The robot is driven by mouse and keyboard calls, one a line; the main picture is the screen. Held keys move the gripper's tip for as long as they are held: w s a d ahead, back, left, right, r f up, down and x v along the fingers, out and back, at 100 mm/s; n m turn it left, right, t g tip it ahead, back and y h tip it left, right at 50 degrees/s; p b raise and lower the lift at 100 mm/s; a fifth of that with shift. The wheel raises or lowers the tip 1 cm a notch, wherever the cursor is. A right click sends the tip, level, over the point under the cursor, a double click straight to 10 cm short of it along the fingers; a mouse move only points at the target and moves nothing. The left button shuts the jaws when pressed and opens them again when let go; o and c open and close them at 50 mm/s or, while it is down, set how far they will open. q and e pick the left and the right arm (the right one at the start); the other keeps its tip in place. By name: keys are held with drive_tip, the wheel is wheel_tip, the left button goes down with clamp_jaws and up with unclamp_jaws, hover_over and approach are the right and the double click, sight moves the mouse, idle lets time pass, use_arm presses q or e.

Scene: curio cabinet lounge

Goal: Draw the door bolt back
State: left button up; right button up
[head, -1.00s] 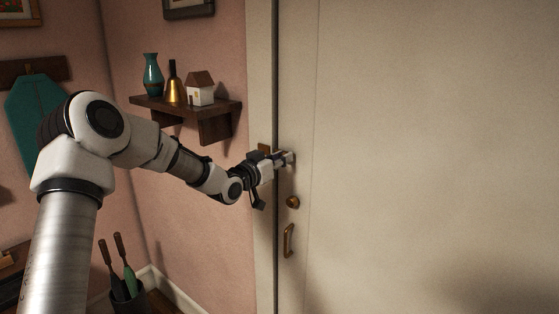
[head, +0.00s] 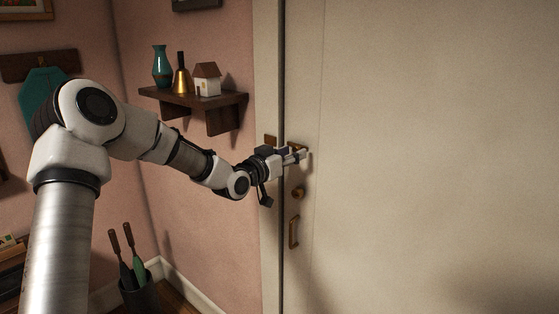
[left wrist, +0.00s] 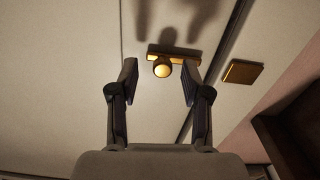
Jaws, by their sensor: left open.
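The brass bolt (left wrist: 187,58) sits on the cream door (head: 430,150), with its round knob (left wrist: 162,70) toward the wrist camera. A brass keeper plate (left wrist: 242,72) is on the frame across the seam; it also shows in the head view (head: 270,141). In the left wrist view I see no rod crossing the seam. My left gripper (head: 306,154) is open at the bolt. In the left wrist view its fingertips (left wrist: 159,82) stand on either side of the knob, with gaps on both sides. In the head view the gripper hides most of the bolt. My right gripper is not in view.
Below the bolt are a round brass lock (head: 299,193) and a door handle (head: 294,231). Left of the frame, a dark wall shelf (head: 195,97) holds a teal vase, a bell and a small house. A pot (head: 140,292) with tools stands low on the left.

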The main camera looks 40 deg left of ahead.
use_arm(q)
drive_tip(key=s, duration=0.9)
drive_tip(key=shift+s, duration=0.35)
drive_tip(key=shift+a, duration=0.1)
